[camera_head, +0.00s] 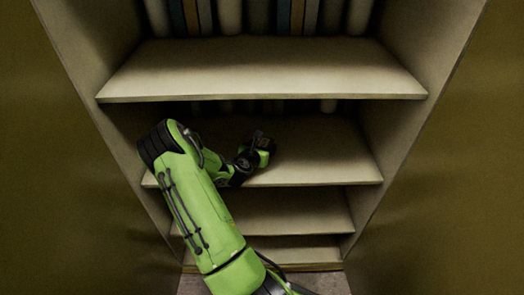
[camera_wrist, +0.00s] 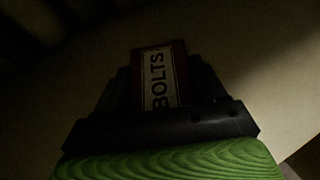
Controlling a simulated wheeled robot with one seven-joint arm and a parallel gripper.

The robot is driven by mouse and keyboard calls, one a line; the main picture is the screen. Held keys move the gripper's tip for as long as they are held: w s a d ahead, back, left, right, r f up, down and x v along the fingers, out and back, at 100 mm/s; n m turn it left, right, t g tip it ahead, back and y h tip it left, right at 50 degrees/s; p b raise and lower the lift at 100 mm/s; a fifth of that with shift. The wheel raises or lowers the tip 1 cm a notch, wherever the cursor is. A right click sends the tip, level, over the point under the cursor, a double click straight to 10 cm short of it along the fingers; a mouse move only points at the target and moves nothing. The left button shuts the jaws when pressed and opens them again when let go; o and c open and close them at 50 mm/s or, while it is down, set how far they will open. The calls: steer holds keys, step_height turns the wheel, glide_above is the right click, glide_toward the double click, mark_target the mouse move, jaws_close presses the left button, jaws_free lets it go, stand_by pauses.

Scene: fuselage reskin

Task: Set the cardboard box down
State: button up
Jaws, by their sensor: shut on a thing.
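The cardboard box (camera_wrist: 152,52) shows in the wrist view, reddish-brown with a pale label reading BOLTS. It sits between the two dark fingers of my gripper (camera_wrist: 160,80), which is shut on it. In the head view my gripper (camera_head: 262,145) reaches into the middle shelf bay, over the shelf board (camera_head: 325,170). The box cannot be made out clearly there. I cannot tell whether its underside touches the shelf.
The upper shelf (camera_head: 260,70) lies above my gripper, with a row of upright books or binders (camera_head: 190,15) at its back. A lower shelf (camera_head: 290,212) is below. Side walls enclose the bay. The middle shelf looks clear to the right of my gripper.

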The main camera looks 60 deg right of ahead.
steer(key=shift+r, duration=0.1)
steer(key=o, duration=1.4)
